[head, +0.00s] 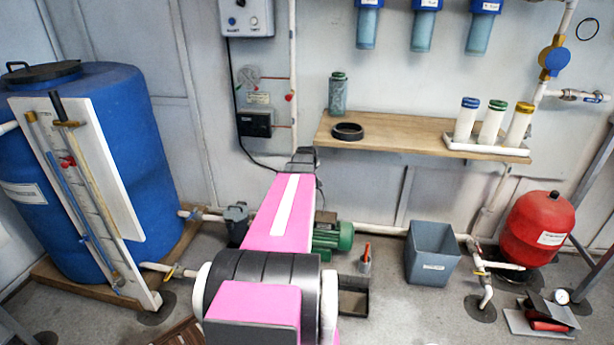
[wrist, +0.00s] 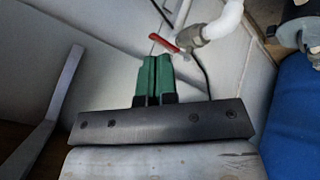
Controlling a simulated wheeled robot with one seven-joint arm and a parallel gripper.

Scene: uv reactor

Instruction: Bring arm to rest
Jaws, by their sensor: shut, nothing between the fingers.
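My arm, pink with a white stripe and dark joints, reaches forward from the bottom middle of the head view toward the back wall. Its far end is dark and shows just left of the wooden shelf; the fingers cannot be made out there. In the wrist view my gripper (wrist: 155,75) shows as two green fingers side by side beyond a dark bar with screws. The fingers are shut together and hold nothing.
In the head view a blue barrel (head: 145,150) stands left, a wooden shelf (head: 395,128) with cups (head: 492,122) right, a grey bin (head: 432,255) and red tank (head: 538,228) below. A control box (head: 246,17) hangs above. The wrist view shows a red valve handle (wrist: 164,43) near the fingers.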

